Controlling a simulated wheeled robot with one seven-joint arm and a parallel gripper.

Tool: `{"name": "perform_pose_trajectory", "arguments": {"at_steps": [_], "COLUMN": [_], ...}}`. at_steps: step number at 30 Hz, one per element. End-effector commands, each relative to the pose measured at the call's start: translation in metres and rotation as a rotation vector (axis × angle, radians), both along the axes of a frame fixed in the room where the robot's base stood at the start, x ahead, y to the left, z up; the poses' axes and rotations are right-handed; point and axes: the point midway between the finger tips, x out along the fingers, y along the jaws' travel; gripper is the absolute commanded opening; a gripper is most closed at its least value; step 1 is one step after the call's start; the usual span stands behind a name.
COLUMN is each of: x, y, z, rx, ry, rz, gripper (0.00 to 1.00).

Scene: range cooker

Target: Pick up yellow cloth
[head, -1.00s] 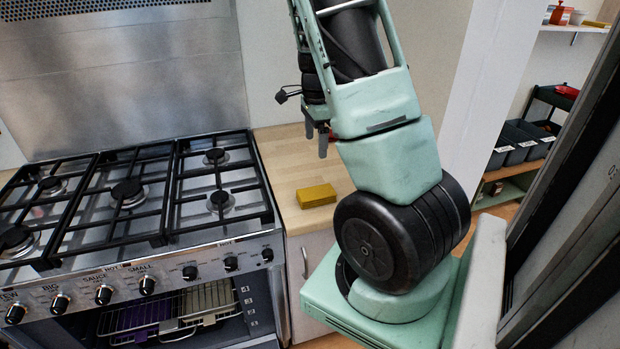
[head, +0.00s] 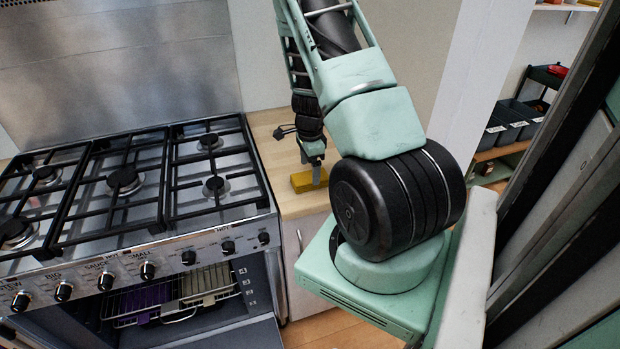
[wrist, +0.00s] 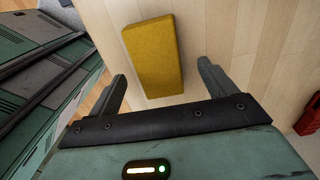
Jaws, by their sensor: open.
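The yellow cloth (head: 308,181) is a folded, block-shaped piece lying on the wooden worktop (head: 272,125) to the right of the cooker. It also shows whole in the wrist view (wrist: 152,56). My gripper (head: 313,168) is above the cloth in the head view, and one finger overlaps the cloth there. In the wrist view my gripper (wrist: 162,80) is open, with its two fingers apart and the near end of the cloth between their tips in the picture. The cloth appears loose, and I cannot tell the exact height of the fingertips above it.
The range cooker (head: 130,190) with black pan supports stands directly left of the worktop. Its oven door (head: 220,335) is open. A red object (wrist: 312,112) lies at the right edge of the wrist view. A wall rises behind the worktop.

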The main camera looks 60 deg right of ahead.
Motion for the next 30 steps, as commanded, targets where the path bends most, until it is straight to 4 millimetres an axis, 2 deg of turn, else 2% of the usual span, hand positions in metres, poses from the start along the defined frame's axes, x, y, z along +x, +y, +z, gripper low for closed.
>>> {"name": "perform_pose_trajectory", "arguments": {"at_steps": [7, 16, 17, 21, 22, 30], "x": [-0.002, -0.002, -0.002, -0.002, -0.002, -0.002], "y": [0.002, 0.002, 0.002, 0.002, 0.002, 0.001], "z": [-0.029, -0.035, -0.035, -0.034, -0.034, -0.034], "rx": [0.001, -0.001, -0.001, -0.001, 0.000, -0.001], "ry": [0.002, 0.001, 0.001, 0.001, 0.001, 0.001], "rz": [0.000, 0.000, 0.000, 0.000, 0.000, 0.000], "gripper": [0.84, 0.84, 0.78, 0.39, 0.35, 0.35]}}
